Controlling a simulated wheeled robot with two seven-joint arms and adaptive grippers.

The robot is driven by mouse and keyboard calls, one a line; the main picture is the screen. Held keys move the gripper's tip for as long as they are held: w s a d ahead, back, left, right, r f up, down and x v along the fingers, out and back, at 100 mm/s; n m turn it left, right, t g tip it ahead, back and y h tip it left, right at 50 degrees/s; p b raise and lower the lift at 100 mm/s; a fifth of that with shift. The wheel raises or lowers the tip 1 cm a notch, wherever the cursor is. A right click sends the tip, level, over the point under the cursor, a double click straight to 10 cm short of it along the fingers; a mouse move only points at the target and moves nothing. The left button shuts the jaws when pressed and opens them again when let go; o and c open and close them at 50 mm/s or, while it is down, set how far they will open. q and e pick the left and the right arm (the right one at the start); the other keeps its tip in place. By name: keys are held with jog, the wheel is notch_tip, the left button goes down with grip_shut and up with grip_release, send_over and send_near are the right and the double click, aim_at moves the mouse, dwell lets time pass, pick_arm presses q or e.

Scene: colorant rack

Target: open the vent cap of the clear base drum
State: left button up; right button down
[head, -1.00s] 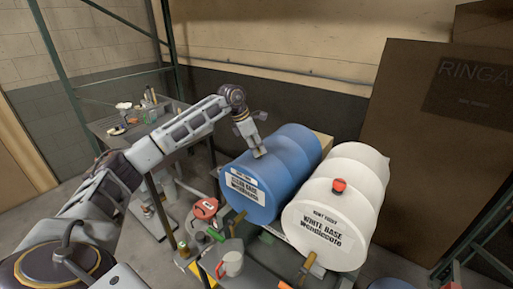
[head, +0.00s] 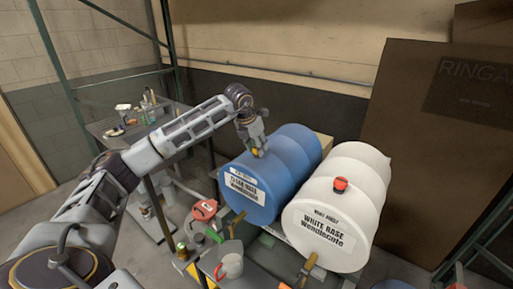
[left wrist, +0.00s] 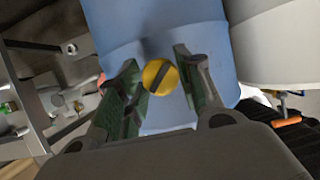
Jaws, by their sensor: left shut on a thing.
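The clear base drum (head: 288,165) is the blue one lying on its side, with a white label on its front end. Its yellow vent cap (head: 255,153) sits on the upper side near that end; in the left wrist view the round cap (left wrist: 159,77) shows a dark slot across it. My left gripper (head: 257,149) reaches down from above at the cap. In the left wrist view its green-padded fingers (left wrist: 157,66) stand on either side of the cap, shut on it. The cap is still at the drum's surface. My right gripper is in neither view.
A white base drum (head: 350,190) with a red cap (head: 340,184) lies close on the right. A red can (head: 204,209) and a pale mug (head: 231,265) stand in front. A cluttered table (head: 128,127) is at the back left.

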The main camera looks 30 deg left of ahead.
pick_arm(q)
jog(key=n+y, duration=0.1)
jog(key=n, duration=0.1)
jog(key=n+b, duration=0.1)
jog(key=n, duration=0.1)
jog(key=shift+w+d+r+n+y, duration=0.1)
jog(key=shift+n+y, duration=0.3)
jog(key=shift+n+g+y+b, duration=0.4)
jog(key=shift+n+y, duration=0.4)
jog(key=shift+n, duration=1.3)
jog(key=o, duration=1)
jog(key=shift+d, duration=0.1)
jog(key=shift+v, duration=5.9)
jog(key=shift+w+r, duration=0.1)
